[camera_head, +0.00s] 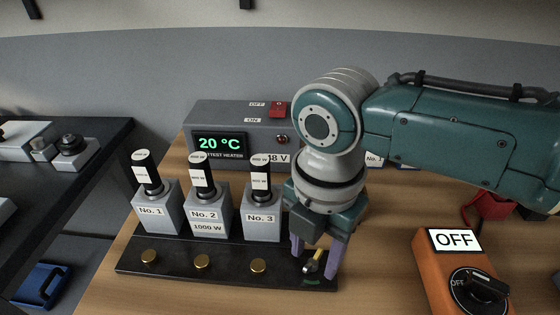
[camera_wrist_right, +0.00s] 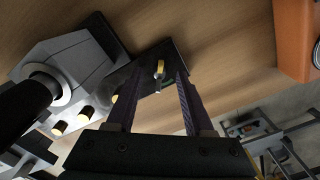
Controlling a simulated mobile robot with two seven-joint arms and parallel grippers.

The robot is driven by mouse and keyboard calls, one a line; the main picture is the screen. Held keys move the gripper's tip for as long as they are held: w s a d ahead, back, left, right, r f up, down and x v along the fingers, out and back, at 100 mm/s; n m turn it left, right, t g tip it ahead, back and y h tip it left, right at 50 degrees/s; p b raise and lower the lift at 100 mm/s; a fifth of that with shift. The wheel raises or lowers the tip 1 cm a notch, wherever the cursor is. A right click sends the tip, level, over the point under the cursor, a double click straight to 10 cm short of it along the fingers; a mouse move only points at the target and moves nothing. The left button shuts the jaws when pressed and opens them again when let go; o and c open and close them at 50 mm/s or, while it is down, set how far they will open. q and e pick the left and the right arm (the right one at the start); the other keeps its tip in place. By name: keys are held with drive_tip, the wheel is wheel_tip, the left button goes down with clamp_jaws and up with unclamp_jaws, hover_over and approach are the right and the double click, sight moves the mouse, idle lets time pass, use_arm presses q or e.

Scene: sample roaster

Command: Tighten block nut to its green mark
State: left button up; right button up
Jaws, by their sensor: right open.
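The black block (camera_head: 190,268) lies along the front of the wooden table. At its right end is the block nut (camera_head: 317,256), a small yellow, lever-like piece with a pale part. A green mark (camera_head: 312,282) curves on the block just in front of it. My right gripper (camera_head: 314,266) points down over this end, its two purple fingers apart, one on each side of the nut. In the right wrist view the nut (camera_wrist_right: 160,68) shows between the open fingertips (camera_wrist_right: 160,76). I cannot tell whether a finger touches it. My left gripper is not in view.
Grey heater blocks labelled No. 1 (camera_head: 158,214), No. 2 (camera_head: 207,214) and No. 3 (camera_head: 261,218) stand behind brass knobs (camera_head: 201,261). A test heater (camera_head: 235,125) reads 20 °C. An orange switch box (camera_head: 440,270) marked OFF stands to the right, with bare table between.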

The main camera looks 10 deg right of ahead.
clamp_jaws()
idle(0.4)
